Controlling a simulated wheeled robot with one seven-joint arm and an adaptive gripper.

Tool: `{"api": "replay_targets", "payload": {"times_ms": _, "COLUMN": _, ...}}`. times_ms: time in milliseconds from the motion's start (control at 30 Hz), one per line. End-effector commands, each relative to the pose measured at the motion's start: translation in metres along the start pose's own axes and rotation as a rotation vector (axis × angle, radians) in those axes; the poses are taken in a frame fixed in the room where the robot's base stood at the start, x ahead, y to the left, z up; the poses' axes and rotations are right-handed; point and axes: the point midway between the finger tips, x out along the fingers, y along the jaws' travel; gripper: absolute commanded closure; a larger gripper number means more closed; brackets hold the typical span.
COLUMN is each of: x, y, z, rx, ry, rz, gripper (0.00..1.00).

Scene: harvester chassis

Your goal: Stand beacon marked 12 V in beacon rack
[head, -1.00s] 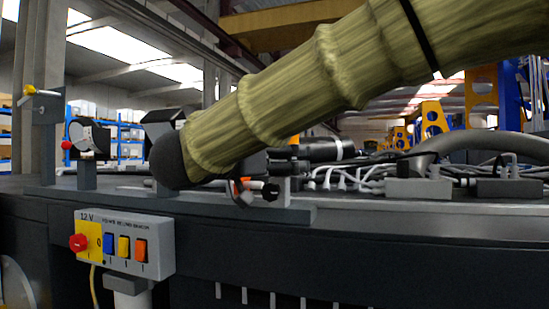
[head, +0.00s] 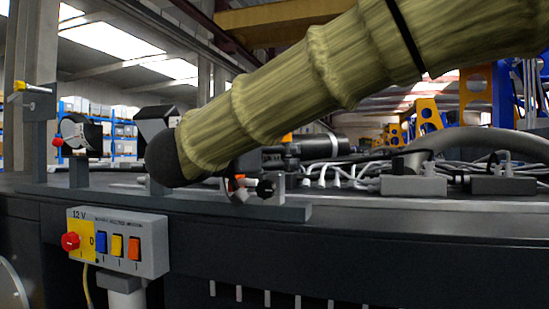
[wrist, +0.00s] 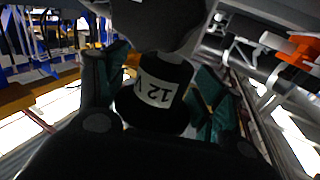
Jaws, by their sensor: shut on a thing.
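The beacon marked 12 V (wrist: 157,94) shows in the wrist view as a black cylinder with a white label, whose "12 V" reads upside down. My gripper (wrist: 158,78) is shut on it, with a greenish-dark finger on each side. A dark rounded shape covers the beacon's upper end there, so its top is hidden. In the head view my sleeved arm crosses the middle, and I cannot make out the gripper or the beacon. I cannot clearly identify the beacon rack in either view.
A grey control box (head: 118,243) marked 12 V, with a red knob (head: 71,240) and coloured switches, hangs on the chassis front. A rail (head: 290,213) with posts and lamp-like parts stands along the deck's left. Cables and grey connector blocks (head: 413,186) lie on the right.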

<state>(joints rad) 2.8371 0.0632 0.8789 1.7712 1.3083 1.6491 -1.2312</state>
Motion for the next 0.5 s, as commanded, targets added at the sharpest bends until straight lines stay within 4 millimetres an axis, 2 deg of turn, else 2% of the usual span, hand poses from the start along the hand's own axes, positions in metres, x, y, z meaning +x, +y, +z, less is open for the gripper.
{"api": "replay_targets", "payload": {"times_ms": 500, "x": 0.0, "y": 0.0, "z": -0.021, "rx": 0.001, "ry": 0.001, "rz": 0.0, "gripper": 0.71}}
